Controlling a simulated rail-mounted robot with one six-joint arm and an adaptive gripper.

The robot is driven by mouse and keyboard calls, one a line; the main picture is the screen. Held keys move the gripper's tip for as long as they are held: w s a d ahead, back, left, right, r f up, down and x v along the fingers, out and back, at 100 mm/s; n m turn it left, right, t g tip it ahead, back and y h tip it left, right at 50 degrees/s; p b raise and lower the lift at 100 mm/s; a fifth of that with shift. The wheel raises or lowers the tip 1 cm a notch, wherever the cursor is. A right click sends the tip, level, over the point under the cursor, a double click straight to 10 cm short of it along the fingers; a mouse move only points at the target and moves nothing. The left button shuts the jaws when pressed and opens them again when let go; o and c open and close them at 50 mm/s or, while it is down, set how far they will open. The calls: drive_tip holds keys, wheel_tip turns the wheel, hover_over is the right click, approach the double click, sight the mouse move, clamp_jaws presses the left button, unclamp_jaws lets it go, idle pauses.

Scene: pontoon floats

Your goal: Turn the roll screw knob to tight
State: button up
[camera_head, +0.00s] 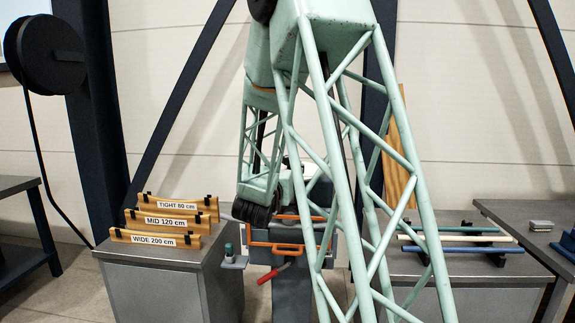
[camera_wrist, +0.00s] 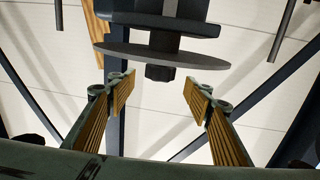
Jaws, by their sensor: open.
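My gripper (camera_wrist: 158,88) is open in the wrist view, with its two ridged, wood-coloured finger pads well apart and nothing between them. Just beyond the fingertips is a thin grey disc (camera_wrist: 120,54) with a dark hub (camera_wrist: 160,73); I cannot tell whether this is the roll screw knob. The disc looks apart from the fingers. In the head view my green lattice arm covers the middle, and my fingertips cannot be made out there. Three wooden boards stand at the left, labelled TIGHT 80 cm (camera_head: 178,204), MID 120 cm (camera_head: 167,221) and WIDE 200 cm (camera_head: 156,239).
The boards stand on a grey cabinet (camera_head: 190,285). Beside it is a device with an orange frame (camera_head: 275,247), a red handle (camera_head: 273,273) and a teal-capped part (camera_head: 228,250). At the right, coloured rods (camera_head: 460,238) lie on another cabinet. Dark slanted beams (camera_head: 185,90) stand behind.

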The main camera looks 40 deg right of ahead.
drive_tip(key=shift+v, duration=1.55)
drive_tip(key=a+r+n+t+y, duration=0.1)
drive_tip(key=a+n+t+y, duration=0.15)
drive_tip(key=a+y, duration=0.85)
drive_tip(key=s+a+n+g, duration=0.1)
drive_tip(key=s+a, duration=0.2)
drive_tip(key=a, duration=0.3)
drive_tip(key=s+a+n+g+y, duration=0.1)
drive_tip(key=s+a, duration=0.2)
drive_tip(key=a, duration=0.4)
drive_tip(key=s+a+n, duration=0.2)
drive_tip(key=s+a, duration=0.1)
drive_tip(key=a, duration=0.3)
drive_tip(key=s+a+f+n+g+y, duration=0.1)
drive_tip(key=s+a+g, duration=0.1)
drive_tip(key=s+a, duration=0.45)
drive_tip(key=s+a+f+n+g+y, duration=0.1)
drive_tip(key=s+a+g, duration=0.15)
drive_tip(key=s, duration=0.75)
drive_tip(key=s+a+f+n+g, duration=0.1)
drive_tip(key=s+f+n+g, duration=0.1)
drive_tip(key=s, duration=1.8)
drive_tip(key=shift+s+f+g, duration=0.4)
drive_tip(key=shift+f+g, duration=0.1)
